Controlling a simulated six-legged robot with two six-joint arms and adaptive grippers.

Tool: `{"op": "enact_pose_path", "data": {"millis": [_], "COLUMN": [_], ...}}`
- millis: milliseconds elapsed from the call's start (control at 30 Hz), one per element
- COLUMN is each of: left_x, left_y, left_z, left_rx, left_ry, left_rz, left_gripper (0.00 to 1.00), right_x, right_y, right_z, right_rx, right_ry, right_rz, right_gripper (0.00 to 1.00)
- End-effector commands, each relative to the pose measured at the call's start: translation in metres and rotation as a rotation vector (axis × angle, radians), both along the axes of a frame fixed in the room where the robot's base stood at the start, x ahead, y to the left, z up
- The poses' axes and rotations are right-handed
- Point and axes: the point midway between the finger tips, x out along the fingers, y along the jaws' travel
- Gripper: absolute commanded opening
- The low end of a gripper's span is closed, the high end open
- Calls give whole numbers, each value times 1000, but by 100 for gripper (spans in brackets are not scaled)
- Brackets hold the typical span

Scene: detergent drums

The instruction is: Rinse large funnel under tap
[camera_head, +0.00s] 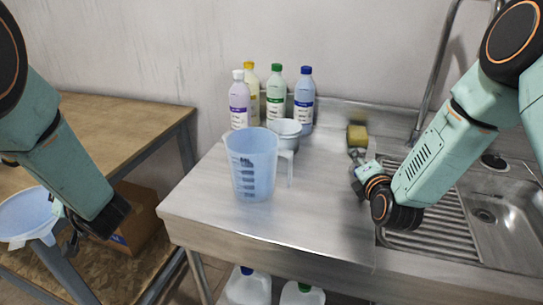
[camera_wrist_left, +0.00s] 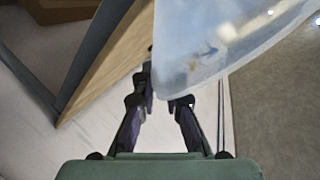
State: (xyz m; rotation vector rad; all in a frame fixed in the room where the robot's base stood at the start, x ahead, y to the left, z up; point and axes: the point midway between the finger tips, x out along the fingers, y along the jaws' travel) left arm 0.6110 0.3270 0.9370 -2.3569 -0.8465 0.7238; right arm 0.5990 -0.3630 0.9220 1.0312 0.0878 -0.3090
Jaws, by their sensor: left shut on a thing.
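The large funnel (camera_head: 28,215) is pale blue and translucent, at the far left of the head view beside the wooden table. My left gripper (camera_head: 70,232) is shut on its edge and holds it in the air. In the left wrist view the funnel (camera_wrist_left: 225,45) fills the upper right, against the fingertips (camera_wrist_left: 160,90). The tap's tall metal pipe (camera_head: 434,75) rises behind the sink (camera_head: 500,218) at the right, partly hidden by my right arm. My right gripper (camera_head: 357,157) is over the steel counter, close to a yellow sponge (camera_head: 357,135); its finger opening is unclear.
A blue measuring jug (camera_head: 255,165) stands on the counter (camera_head: 300,215), with a white jug (camera_head: 285,130) and several detergent bottles (camera_head: 275,95) behind. A wooden table (camera_head: 110,120) is at left, a cardboard box (camera_head: 140,215) below. White canisters (camera_head: 247,288) stand under the counter.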

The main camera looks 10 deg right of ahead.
Motion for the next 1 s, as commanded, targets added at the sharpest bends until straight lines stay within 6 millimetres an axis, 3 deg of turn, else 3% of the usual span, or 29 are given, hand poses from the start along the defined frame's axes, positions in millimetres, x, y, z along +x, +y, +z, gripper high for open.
{"op": "enact_pose_path", "data": {"millis": [67,433,1000], "left_x": [0,0,0], "left_y": [0,0,0], "left_z": [1,0,0], "left_rx": [0,0,0], "left_ry": [-1,-1,-1], "left_rz": [-1,-1,-1], "left_gripper": [0,0,0], "right_x": [0,-1,-3], "right_y": [0,0,1], "right_z": [0,0,-4], "right_rx": [0,0,1], "right_ry": [0,1,11], "right_rz": [0,-1,3], "right_gripper": [32,1,0]}}
